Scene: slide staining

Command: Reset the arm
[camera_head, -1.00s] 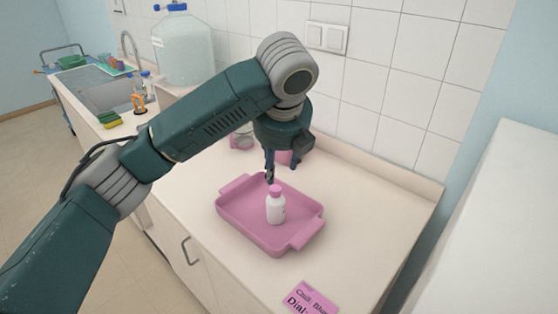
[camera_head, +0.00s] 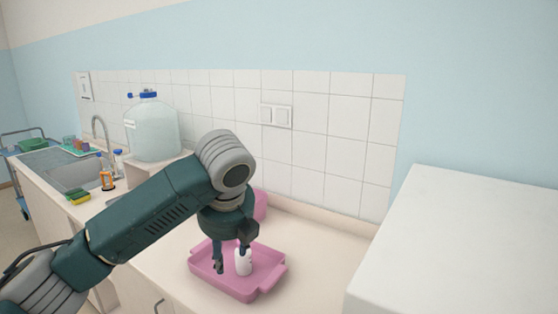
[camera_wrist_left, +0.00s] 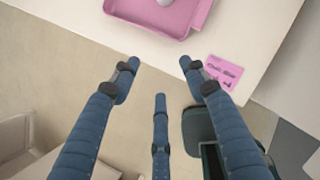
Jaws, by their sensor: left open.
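My left gripper (camera_head: 231,258) hangs down in front of the pink tray and the bottle in the head view. Its blue fingers are spread and empty in the left wrist view (camera_wrist_left: 159,75). The white bottle (camera_head: 243,264) stands upright in the pink tray (camera_head: 212,283); its top is hidden behind my gripper. The tray also shows at the top edge of the left wrist view (camera_wrist_left: 150,20), with a cut-off piece of a white object in it, ahead of the fingertips and apart from them. My right gripper is not in view.
A large clear jug (camera_head: 152,132) with a blue cap stands at the back, near the sink (camera_head: 80,174). A white box-like surface (camera_head: 460,240) fills the right side. A pink label (camera_wrist_left: 223,70) lies near the counter edge. The counter right of the tray is clear.

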